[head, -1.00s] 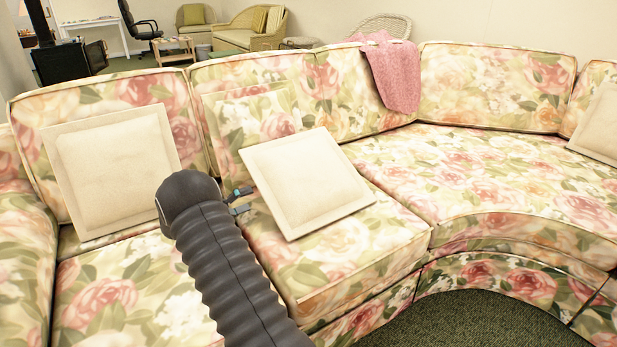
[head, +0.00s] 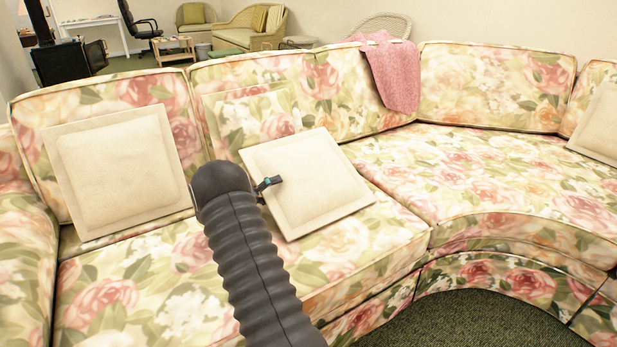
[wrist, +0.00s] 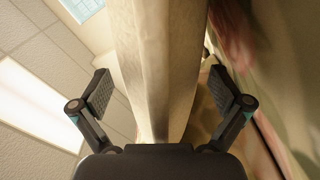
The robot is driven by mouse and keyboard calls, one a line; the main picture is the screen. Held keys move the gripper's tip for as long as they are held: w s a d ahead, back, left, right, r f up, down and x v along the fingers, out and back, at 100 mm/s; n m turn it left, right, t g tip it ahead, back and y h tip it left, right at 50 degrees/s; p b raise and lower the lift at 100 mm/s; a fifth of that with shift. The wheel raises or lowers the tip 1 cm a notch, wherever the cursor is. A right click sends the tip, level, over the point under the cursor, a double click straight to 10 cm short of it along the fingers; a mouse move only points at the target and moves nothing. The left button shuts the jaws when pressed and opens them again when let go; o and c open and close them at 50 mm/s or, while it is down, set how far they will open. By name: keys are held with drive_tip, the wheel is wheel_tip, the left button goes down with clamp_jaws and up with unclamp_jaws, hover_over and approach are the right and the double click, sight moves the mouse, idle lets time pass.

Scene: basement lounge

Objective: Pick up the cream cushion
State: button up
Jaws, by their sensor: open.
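A cream cushion (head: 315,185) leans tilted on the floral sofa in the middle of the head view. My gripper (head: 268,184) is at its left edge, partly hidden behind my dark ribbed arm. In the wrist view my gripper (wrist: 165,92) is open, with one finger on each side of the cushion's cream edge (wrist: 155,50). Both fingers look apart from the cushion. A second cream cushion (head: 115,170) leans on the sofa back at the left, and a third (head: 600,125) is at the far right.
The curved floral sofa (head: 480,165) fills most of the head view. A floral cushion (head: 250,118) stands behind the middle cream one. A pink cloth (head: 392,75) hangs over the sofa back. The seat to the right is clear.

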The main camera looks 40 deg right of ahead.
drive_tip(key=c, duration=1.3)
drive_tip(key=shift+r, duration=0.15)
